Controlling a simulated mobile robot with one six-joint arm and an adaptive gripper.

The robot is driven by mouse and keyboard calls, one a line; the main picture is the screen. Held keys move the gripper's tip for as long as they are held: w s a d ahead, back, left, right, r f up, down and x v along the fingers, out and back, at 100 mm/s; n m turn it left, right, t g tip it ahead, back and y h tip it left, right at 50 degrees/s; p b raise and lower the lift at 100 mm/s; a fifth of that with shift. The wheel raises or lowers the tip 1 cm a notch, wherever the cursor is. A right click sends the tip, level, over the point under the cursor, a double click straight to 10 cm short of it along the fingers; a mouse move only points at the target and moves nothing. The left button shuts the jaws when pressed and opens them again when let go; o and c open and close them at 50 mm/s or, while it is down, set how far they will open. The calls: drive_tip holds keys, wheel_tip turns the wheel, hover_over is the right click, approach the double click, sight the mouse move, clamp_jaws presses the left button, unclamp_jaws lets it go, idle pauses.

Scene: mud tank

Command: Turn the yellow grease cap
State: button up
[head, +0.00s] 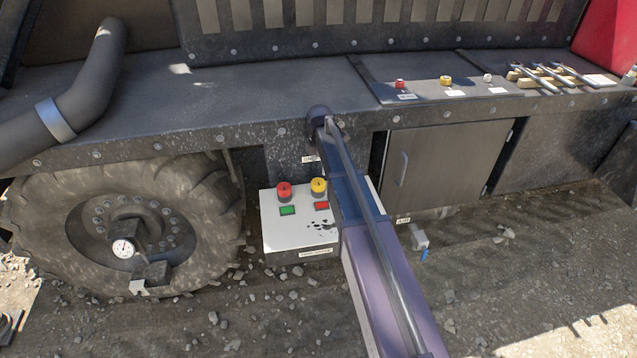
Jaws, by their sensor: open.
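Two yellow round caps show. One yellow cap (446,80) stands on the dark deck panel at the upper right, between a red cap (399,85) and a small white cap (487,77). The other yellow cap (319,185) sits on top of a white box below the deck, to the right of a red cap (284,188). The labels are too small to read, so I cannot tell which is the grease cap. My arm reaches up from the bottom right, close beside the box's yellow cap in the picture. My gripper does not show.
The white box (282,232) carries green and red buttons and is partly covered by my arm. A large muddy wheel (215,210) stands left. A cabinet door (445,165) is right of my arm. Gravel covers the ground.

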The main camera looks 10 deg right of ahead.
sight(319, 181)
drive_tip(key=shift+f, duration=0.15)
drive_tip(key=shift+f+b, duration=3.6)
drive_tip(key=shift+b, duration=0.15)
drive_tip(key=c, duration=1.1)
